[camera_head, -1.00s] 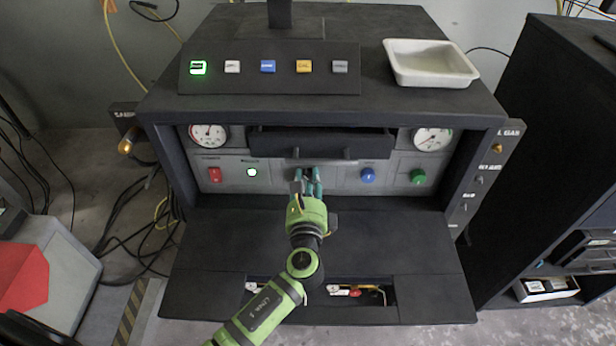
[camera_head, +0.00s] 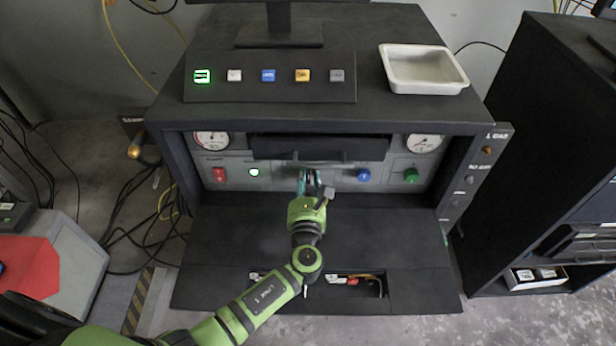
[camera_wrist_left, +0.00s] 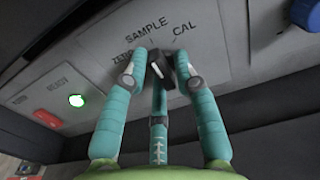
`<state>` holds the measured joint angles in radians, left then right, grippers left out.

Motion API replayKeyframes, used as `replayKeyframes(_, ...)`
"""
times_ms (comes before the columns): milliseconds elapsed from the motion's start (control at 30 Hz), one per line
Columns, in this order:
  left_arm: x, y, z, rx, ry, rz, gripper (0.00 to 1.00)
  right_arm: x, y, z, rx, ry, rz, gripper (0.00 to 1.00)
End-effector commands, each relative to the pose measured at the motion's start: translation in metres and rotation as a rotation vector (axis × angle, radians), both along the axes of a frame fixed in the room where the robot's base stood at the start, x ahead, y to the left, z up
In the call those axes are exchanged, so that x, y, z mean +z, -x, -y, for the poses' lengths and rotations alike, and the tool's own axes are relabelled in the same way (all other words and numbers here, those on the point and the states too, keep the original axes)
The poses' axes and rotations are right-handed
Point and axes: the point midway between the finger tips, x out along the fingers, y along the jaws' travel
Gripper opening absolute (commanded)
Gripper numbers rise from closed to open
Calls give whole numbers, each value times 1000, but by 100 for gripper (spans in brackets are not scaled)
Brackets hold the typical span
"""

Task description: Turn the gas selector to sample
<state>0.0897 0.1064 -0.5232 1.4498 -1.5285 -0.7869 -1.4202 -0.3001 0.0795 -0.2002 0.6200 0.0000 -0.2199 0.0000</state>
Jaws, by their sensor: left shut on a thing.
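The gas selector knob (camera_wrist_left: 159,71) is black and sits on the grey panel under the printed labels ZERO, SAMPLE (camera_wrist_left: 146,30) and CAL (camera_wrist_left: 184,29). My left gripper (camera_head: 310,176) has teal fingers and is shut around the knob at the middle of the panel. In the left wrist view my gripper (camera_wrist_left: 163,66) has a finger on each side of the knob and one below it. The knob's bar looks tilted, and the fingers partly cover it. I cannot tell exactly which label it points to. My right gripper is not in view.
On the panel are a red switch (camera_head: 219,174), a lit green button (camera_head: 254,172), a blue knob (camera_head: 363,175) and a green knob (camera_head: 411,175). A dark drawer front (camera_head: 320,148) juts out above the selector. The fold-down shelf (camera_head: 390,235) below is mostly clear.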

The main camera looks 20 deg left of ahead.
Motion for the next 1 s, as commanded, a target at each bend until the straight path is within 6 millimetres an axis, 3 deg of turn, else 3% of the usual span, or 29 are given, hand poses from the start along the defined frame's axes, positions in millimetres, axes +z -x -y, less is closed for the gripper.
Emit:
replayKeyframes(467, -3, 1, -4, 10, -19, -10, 0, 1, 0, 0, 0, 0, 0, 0)
replayKeyframes(500, -3, 1, -4, 10, -19, -10, 33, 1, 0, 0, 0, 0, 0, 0)
replayKeyframes(533, -3, 1, -4, 10, -19, -10, 44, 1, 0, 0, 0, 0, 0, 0)
replayKeyframes(867, -1, 1, -1, 4, -16, -6, 44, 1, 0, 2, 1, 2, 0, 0)
replayKeyframes(1000, -1, 12, 2, 2, -15, -6, 44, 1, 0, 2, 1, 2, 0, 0)
